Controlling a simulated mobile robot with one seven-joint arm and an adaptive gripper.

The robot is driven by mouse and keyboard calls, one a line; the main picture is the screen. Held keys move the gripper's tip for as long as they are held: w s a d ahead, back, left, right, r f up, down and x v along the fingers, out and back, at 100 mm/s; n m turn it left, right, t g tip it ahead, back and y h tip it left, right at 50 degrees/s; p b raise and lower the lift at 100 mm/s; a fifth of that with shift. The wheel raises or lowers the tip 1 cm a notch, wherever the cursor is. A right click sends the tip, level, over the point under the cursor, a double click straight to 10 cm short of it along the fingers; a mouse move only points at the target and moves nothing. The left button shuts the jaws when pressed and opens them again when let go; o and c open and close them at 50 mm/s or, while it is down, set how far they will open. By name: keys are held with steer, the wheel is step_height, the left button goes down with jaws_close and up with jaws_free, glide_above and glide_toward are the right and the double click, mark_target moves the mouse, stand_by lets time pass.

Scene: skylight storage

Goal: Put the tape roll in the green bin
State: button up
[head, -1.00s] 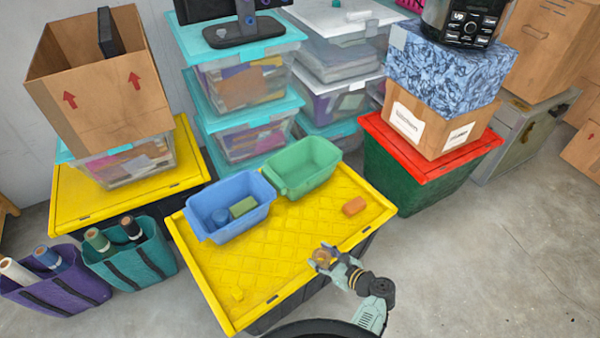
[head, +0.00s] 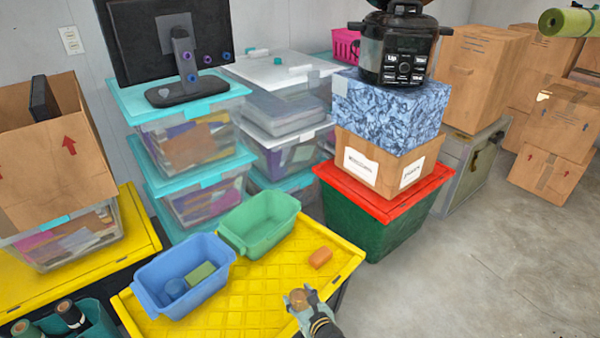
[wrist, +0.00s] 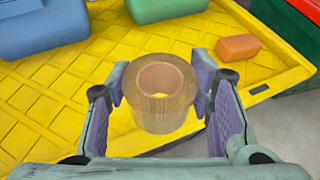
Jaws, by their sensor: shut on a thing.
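The tape roll (wrist: 160,108) is a tan, translucent ring with a brown core, held between the two purple-padded fingers of my gripper (wrist: 163,98). In the head view my gripper (head: 301,301) and the tape roll (head: 299,297) are at the front right edge of the yellow lid (head: 262,278). The green bin (head: 260,226) stands on the yellow lid behind and to the left of my gripper, and I see nothing inside it. Part of the green bin also shows at the top of the wrist view (wrist: 166,8).
A blue bin (head: 184,284) with a blue round thing and a green block stands left of the green bin. An orange block (head: 320,257) lies on the lid, right of the green bin. Stacked clear bins with teal lids (head: 205,205) rise behind. A red-lidded green tote (head: 375,227) stands right.

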mark_target(300, 293)
steer(key=shift+m+t+h, duration=0.6)
steer(key=shift+m+h, duration=0.3)
steer(key=r, duration=0.2)
steer(key=w+r, duration=0.1)
steer(key=r, duration=0.5)
steer(key=shift+w+d, duration=0.15)
steer(key=f+n+y+p, duration=0.1)
steer(key=f, duration=0.1)
steer(key=f+g+y+p, duration=0.1)
steer(key=f, duration=0.1)
steer(key=s+f+n+y+p, duration=0.1)
steer(key=f, duration=0.2)
steer(key=shift+n+g, duration=0.3)
steer(key=s+f+n+g+y+p, duration=0.1)
steer(key=s+a+f+n+g+y+p, duration=0.1)
steer(key=s+f+n+y+p, duration=0.1)
steer(key=f+n+p, duration=0.1)
steer(key=shift+s+a+g+y, duration=0.2)
steer(key=shift+a+g+y, duration=0.1)
steer(key=shift+a+g, duration=0.1)
steer(key=shift+s+a+f+n+g+y, duration=0.2)
steer(key=shift+s+a+n+g+y, duration=0.1)
steer(key=shift+s+n+g, duration=0.15)
